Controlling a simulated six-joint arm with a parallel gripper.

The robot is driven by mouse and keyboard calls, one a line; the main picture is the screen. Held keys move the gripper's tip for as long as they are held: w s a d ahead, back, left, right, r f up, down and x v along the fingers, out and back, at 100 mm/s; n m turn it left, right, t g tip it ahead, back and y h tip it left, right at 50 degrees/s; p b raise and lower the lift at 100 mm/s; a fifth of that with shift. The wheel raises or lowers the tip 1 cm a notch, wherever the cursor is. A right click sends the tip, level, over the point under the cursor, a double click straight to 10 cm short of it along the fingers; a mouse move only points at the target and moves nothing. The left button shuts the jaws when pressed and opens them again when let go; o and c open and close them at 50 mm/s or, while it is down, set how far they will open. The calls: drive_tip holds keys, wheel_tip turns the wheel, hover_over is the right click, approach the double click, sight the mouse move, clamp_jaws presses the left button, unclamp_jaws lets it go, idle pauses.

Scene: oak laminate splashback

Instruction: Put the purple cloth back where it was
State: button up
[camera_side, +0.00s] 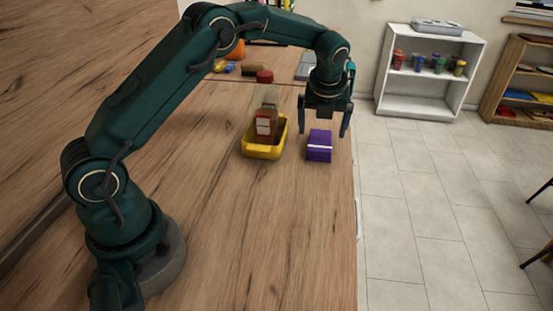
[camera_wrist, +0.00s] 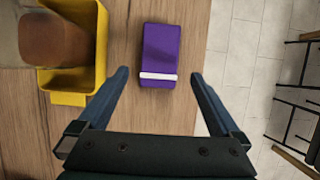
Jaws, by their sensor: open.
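The purple cloth (camera_side: 319,146) is a folded block with a white stripe, lying on the wooden worktop near its right edge. It also shows in the wrist view (camera_wrist: 159,52), just beyond and between my finger tips. My gripper (camera_side: 325,130) is open and empty, pointing down above the cloth with a finger to each side. In the wrist view my gripper (camera_wrist: 160,75) shows both fingers spread, apart from the cloth.
The worktop (camera_side: 280,230) is clear in front. Its right edge drops to a tiled floor. Several small items lie at the back.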

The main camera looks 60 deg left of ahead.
drive_tip(key=s+d+r+n, duration=0.3)
drive_tip(key=s+r+n, duration=0.35)
drive_tip(key=r, duration=0.45)
drive_tip(key=s+d+n+t+h, duration=0.1)
drive_tip(key=s+d+n, duration=0.1)
drive_tip(key=s+n, duration=0.8)
drive_tip(key=s+d+f+n+t+h, duration=0.1)
drive_tip(key=s+d+n+h, duration=0.1)
drive_tip(key=s+n, duration=0.8)
drive_tip(key=shift+s+d+f, duration=0.25)
drive_tip(key=shift+s+d, duration=0.15)
drive_tip(key=shift+d, duration=0.15)
drive_tip(key=shift+n, duration=0.25)
